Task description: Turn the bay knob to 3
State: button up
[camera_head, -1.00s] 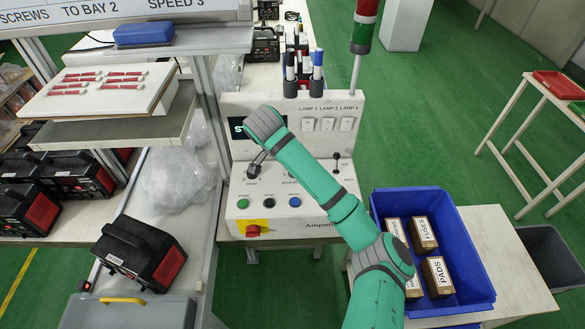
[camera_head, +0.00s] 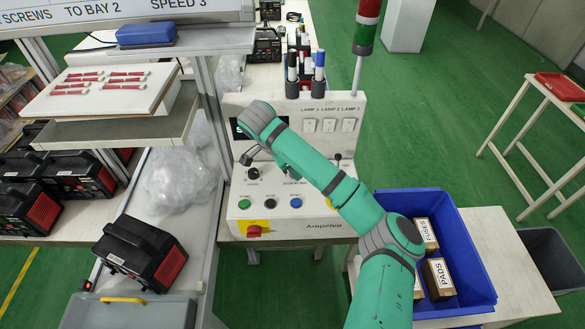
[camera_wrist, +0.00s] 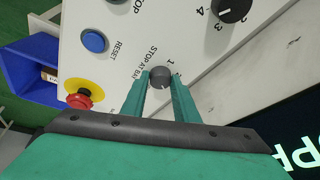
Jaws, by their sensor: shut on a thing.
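The bay knob (camera_wrist: 159,77) is a small round dark grey knob on the pale control panel (camera_wrist: 110,35), beside the print "STOP AT BAY". In the wrist view my gripper (camera_wrist: 160,80) is shut on it, one green finger on each side. A "1" shows beside the knob. Other marks are partly covered by a finger, and I cannot tell where the knob points.
The black speed knob (camera_wrist: 232,8) with numbers sits close by. A blue button (camera_wrist: 94,41) and a red emergency stop (camera_wrist: 79,98) are on the same panel. A blue crate (camera_head: 470,255) with boxes stands right of the panel. A sign (camera_head: 120,15) reads "SCREWS TO BAY 2", "SPEED 3".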

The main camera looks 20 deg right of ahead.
jog(key=o, duration=0.8)
jog(key=shift+d, duration=0.2)
jog(key=shift+a, duration=0.1)
jog(key=shift+r, duration=0.1)
jog(key=v, duration=1)
jog(key=shift+a+r, duration=0.1)
jog(key=shift+r, duration=0.2)
